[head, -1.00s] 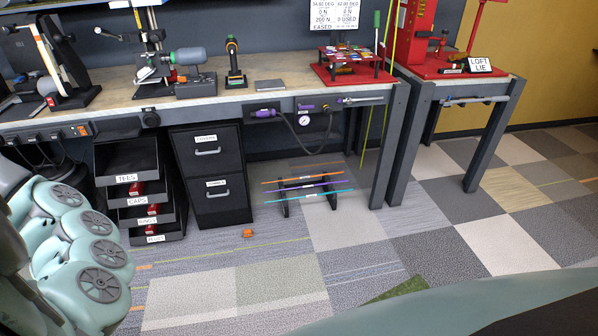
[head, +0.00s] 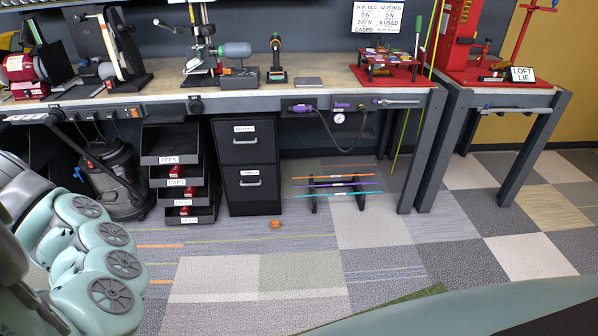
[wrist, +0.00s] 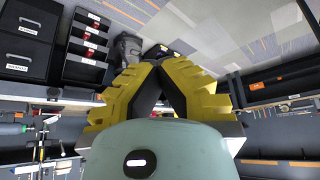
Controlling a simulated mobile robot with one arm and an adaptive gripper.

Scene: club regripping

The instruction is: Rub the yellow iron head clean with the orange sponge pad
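A small orange block (head: 275,223) lies on the floor in front of the black filing cabinet in the head view. It may be the orange sponge pad, but it is too small to be sure. I cannot make out a yellow iron head in either view. My gripper (wrist: 158,64) shows in the wrist view with yellow and black fingers that converge and meet at the tips. Nothing shows between them. The gripper is well away from the orange block and does not show in the head view.
A long workbench (head: 330,91) with tools runs along the wall. Under it stand a vacuum (head: 112,180), labelled drawer bins (head: 180,182), the filing cabinet (head: 248,166) and a low rack with coloured shafts (head: 335,187). A red stand (head: 388,76) is on the bench.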

